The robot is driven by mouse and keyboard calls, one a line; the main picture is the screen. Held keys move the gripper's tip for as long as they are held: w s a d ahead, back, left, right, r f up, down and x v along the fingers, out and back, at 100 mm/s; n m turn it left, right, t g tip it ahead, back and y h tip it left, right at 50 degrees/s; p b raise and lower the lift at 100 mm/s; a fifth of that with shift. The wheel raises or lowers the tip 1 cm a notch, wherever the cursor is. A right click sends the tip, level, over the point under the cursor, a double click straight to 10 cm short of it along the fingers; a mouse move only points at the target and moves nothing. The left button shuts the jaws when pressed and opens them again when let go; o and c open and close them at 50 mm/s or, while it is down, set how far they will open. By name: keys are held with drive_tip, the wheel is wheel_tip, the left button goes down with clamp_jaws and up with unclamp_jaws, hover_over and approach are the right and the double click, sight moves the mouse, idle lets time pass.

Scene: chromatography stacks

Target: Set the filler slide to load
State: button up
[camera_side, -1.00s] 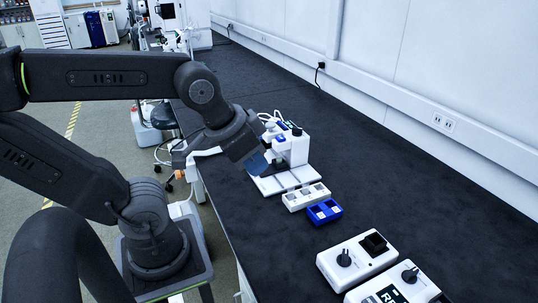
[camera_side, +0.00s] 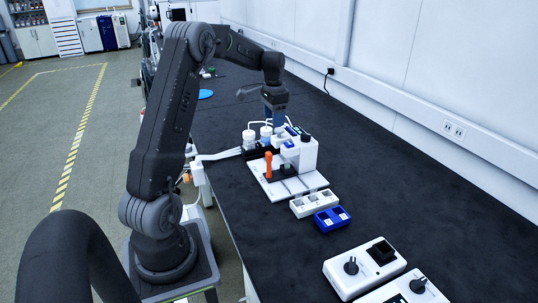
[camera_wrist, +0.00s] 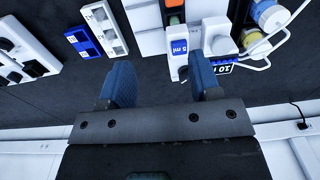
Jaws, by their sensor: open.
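A white filler station (camera_side: 302,152) stands on the dark bench, with a pale base plate and an upright orange handle (camera_side: 268,165) at its front left. I cannot tell for sure which part is the slide. In the wrist view, the station (camera_wrist: 219,37) shows blue labels, one reading "5 ml" (camera_wrist: 180,46). Part of an orange piece (camera_wrist: 175,4) shows at the top edge. My gripper (camera_side: 274,118) is behind and above the station in the side view. In the wrist view, my gripper (camera_wrist: 159,65) has its blue fingers apart, with nothing held between them.
White-capped bottles (camera_side: 249,139) with tubes stand left of the station. A white block (camera_side: 314,202) and a blue block (camera_side: 332,219) with square pockets lie in front. A white knob box (camera_side: 364,266) is nearer.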

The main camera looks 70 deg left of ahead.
sight(269, 153)
drive_tip(key=a+f, duration=0.1)
drive_tip(key=f, duration=0.4)
drive_tip(key=a+f, duration=0.1)
drive_tip(key=f, duration=1)
drive_tip(key=shift+s+a, duration=0.25)
drive_tip(key=shift+a, duration=0.15)
drive_tip(key=shift+r, duration=0.1)
clamp_jaws()
